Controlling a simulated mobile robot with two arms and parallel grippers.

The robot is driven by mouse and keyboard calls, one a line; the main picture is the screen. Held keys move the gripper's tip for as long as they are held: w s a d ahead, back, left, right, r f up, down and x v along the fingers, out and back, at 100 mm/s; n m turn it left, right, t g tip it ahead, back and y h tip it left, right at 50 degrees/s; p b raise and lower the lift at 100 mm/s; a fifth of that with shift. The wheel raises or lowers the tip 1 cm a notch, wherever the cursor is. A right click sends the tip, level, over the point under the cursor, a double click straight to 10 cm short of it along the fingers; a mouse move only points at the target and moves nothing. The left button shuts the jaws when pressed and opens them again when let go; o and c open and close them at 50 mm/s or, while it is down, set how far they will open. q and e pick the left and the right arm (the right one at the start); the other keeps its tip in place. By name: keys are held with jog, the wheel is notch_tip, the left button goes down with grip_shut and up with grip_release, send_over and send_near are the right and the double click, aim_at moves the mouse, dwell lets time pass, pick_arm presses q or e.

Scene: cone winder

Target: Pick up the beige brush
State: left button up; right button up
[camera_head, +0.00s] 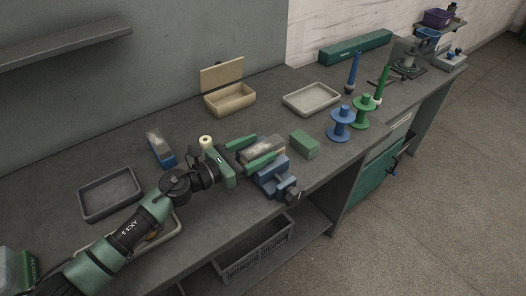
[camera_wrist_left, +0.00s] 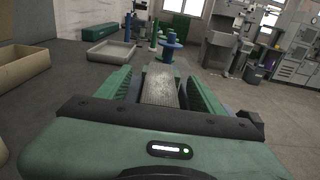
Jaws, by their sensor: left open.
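My left gripper (camera_head: 265,147) is open over the bench, its two green fingers on either side of a block with a mottled grey-beige top (camera_head: 262,150), which looks like the beige brush. In the left wrist view the same textured strip (camera_wrist_left: 160,88) lies between the open fingers (camera_wrist_left: 160,92). I cannot tell whether the fingers touch it. Its lower part is hidden by the fingers and a blue vise-like block (camera_head: 272,178). A similar block with a grey-beige top and blue side (camera_head: 159,147) lies to the left. My right gripper is not in view.
A beige open box (camera_head: 230,104), a pale tray (camera_head: 311,98) and a dark tray (camera_head: 110,192) stand on the bench. A green block (camera_head: 304,145) and blue (camera_head: 341,122) and green (camera_head: 363,110) spool stands are to the right. A cream spool (camera_head: 205,142) is close behind my wrist.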

pick_arm(q)
jog(key=shift+x, duration=1.1)
grip_shut()
jog(key=shift+a, duration=0.1)
